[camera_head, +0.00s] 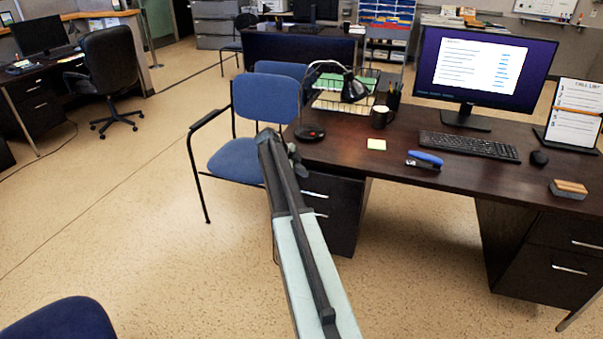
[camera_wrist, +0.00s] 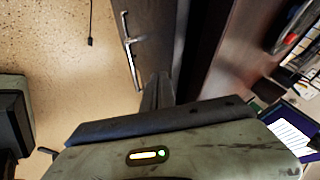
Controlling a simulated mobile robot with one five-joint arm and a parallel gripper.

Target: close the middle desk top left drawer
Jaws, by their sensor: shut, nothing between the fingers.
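The middle desk (camera_head: 450,190) has a dark brown top and a left drawer pedestal (camera_head: 340,215) with two silver handles. The top left drawer (camera_head: 328,186) is partly hidden behind my arm, and how far it stands out is hard to tell. My gripper (camera_head: 268,142) is at the desk's left front corner, shut and empty. In the wrist view, my gripper (camera_wrist: 158,92) points toward a dark drawer front (camera_wrist: 152,30) with a silver bar handle (camera_wrist: 130,50). The fingertips are close beside this front; contact cannot be told. The desk top's edge shows right of it.
A blue chair (camera_head: 238,150) stands left of the desk, behind my gripper. A black lamp (camera_head: 312,131), mug (camera_head: 380,117), stapler (camera_head: 425,160), keyboard (camera_head: 470,146) and monitor (camera_head: 484,70) stand on the desk. The floor in front and left is mostly clear.

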